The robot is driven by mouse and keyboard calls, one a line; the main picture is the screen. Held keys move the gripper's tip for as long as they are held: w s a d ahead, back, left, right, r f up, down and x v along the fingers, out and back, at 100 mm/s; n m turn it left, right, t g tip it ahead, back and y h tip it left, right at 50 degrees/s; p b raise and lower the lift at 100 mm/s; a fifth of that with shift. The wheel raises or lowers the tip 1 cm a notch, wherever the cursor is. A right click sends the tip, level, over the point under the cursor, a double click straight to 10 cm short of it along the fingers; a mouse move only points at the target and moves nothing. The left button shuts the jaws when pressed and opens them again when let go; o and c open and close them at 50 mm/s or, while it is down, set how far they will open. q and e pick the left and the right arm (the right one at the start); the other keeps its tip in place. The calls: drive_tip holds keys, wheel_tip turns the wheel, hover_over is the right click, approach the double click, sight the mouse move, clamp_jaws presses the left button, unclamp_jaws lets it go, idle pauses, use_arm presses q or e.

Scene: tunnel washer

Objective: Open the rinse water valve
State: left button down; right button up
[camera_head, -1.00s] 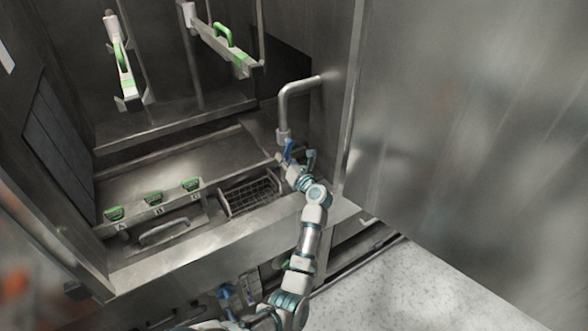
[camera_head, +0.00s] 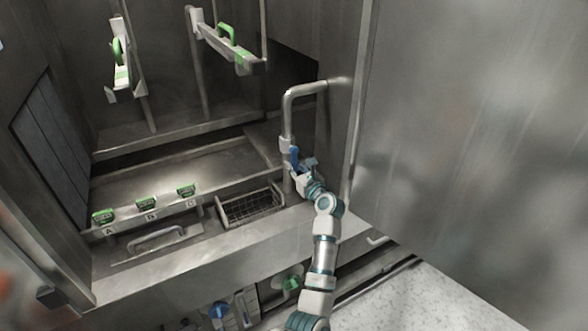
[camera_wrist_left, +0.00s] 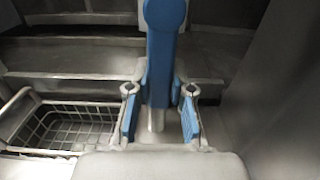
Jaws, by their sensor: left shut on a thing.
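A grey pipe (camera_head: 288,110) comes out of the right-hand wall and bends down to a valve with a blue lever handle (camera_head: 294,156). The lever stands roughly upright in the head view. My left gripper (camera_head: 304,167) is at the lever from the lower right, shut on it. In the left wrist view the blue lever (camera_wrist_left: 163,60) runs upright between the two blue-padded fingers (camera_wrist_left: 160,115); the exact contact is hard to see there. My right gripper is in no view.
A wire basket (camera_head: 250,206) sits left of the valve. Green clips (camera_head: 146,204) marked with letters line the ledge, above a bar handle (camera_head: 157,238). A blue knob (camera_head: 218,310) and a green knob (camera_head: 291,284) are low on the front. A large metal panel (camera_head: 470,140) stands close at the right.

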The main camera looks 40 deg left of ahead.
use_arm(q)
drive_tip(key=shift+d+f, duration=0.1)
drive_tip(key=shift+f, duration=0.45)
drive_tip(key=c, duration=1)
unclamp_jaws()
drive_tip(key=shift+w+r, duration=0.1)
drive_tip(key=shift+r, duration=0.25)
drive_tip(key=shift+d, duration=0.2)
drive_tip(key=v, duration=1.1)
drive_tip(key=shift+d, duration=0.3)
drive_tip(key=shift+a+f, duration=0.1)
drive_tip(key=shift+f, duration=0.1)
